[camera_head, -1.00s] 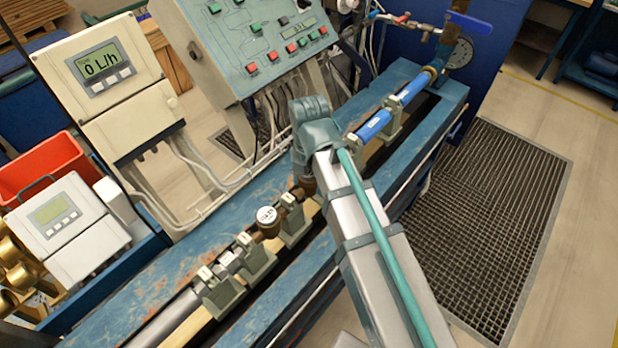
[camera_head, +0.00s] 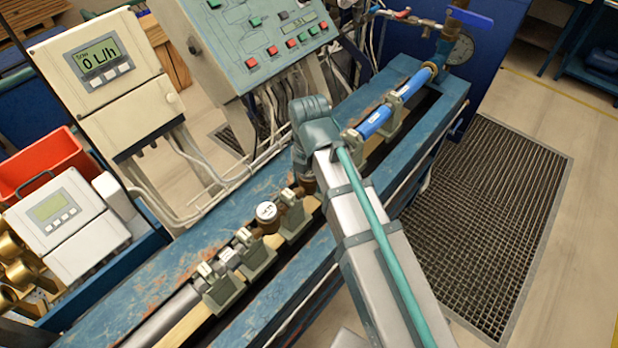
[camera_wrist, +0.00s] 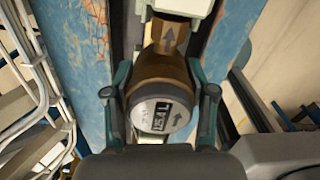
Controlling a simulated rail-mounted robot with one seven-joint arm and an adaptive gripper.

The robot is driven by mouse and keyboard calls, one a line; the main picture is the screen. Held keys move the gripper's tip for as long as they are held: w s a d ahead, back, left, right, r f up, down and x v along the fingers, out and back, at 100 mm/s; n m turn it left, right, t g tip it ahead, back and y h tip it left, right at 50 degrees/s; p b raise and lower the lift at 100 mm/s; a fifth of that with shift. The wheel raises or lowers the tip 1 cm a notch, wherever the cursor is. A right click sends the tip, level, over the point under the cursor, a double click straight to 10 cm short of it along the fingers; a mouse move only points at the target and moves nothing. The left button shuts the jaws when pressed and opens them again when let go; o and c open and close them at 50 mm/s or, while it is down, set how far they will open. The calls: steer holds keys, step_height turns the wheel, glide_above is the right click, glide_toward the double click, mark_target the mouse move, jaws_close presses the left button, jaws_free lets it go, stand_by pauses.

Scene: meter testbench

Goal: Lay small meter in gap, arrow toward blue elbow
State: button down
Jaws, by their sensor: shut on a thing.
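My gripper (camera_wrist: 162,108) is shut on a small brass meter (camera_wrist: 157,76), one finger on each side of its body. Its round dial faces the wrist camera, and the arrow on its body points up in the wrist view, toward a pale green clamp (camera_wrist: 189,7). In the head view my arm hides the gripper and most of this meter; a brown part (camera_head: 307,186) shows below the arm, over the bench line. A blue pipe (camera_head: 376,122) lies beyond the arm, leading to a blue-green elbow-like fitting (camera_head: 458,48). Whether the held meter touches the line is unclear.
Another brass meter with a white dial (camera_head: 267,212) sits in the line at left, between clamps (camera_head: 292,214). The blue bench (camera_head: 180,262) runs diagonally. A control panel (camera_head: 255,45) and display box (camera_head: 105,75) stand behind it. Grated floor (camera_head: 490,220) lies right.

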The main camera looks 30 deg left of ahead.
steer(key=shift+f, duration=0.3)
stand_by(0.4)
steer(key=shift+c, duration=1.4)
jaws_free()
steer(key=shift+r+p, duration=3.25)
steer(key=shift+r, duration=1.55)
